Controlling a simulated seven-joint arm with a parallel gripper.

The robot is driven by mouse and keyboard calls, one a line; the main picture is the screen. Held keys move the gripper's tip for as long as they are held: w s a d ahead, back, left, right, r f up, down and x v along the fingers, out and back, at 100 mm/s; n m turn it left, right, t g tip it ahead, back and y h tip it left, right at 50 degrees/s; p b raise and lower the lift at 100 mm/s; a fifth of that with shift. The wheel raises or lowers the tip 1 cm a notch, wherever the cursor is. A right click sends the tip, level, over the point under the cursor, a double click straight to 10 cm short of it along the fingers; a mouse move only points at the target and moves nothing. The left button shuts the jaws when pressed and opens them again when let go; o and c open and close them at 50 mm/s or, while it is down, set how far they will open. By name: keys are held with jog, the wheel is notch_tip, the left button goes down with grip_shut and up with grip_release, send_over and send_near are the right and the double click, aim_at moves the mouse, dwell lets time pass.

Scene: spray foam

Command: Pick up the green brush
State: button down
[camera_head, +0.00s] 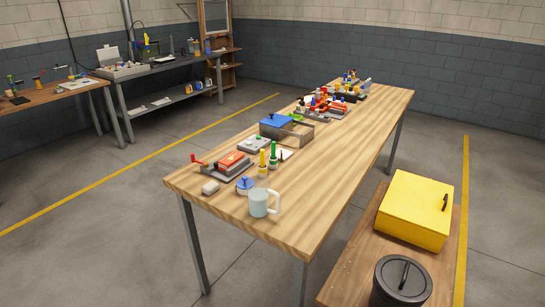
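A slim upright object with a green top (273,152) stands on the long wooden table (345,165), toward its near end. It looks like the green brush, but its bristles are too small to make out. It stands just right of a similar upright object with a yellow top (262,160). A small dark pointed item (281,156) is close on its right. My gripper is not in view.
A blue-lidded metal box (286,130) lies behind. The table's right side is clear. A yellow box (414,210) and black bin (402,283) are at lower right.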

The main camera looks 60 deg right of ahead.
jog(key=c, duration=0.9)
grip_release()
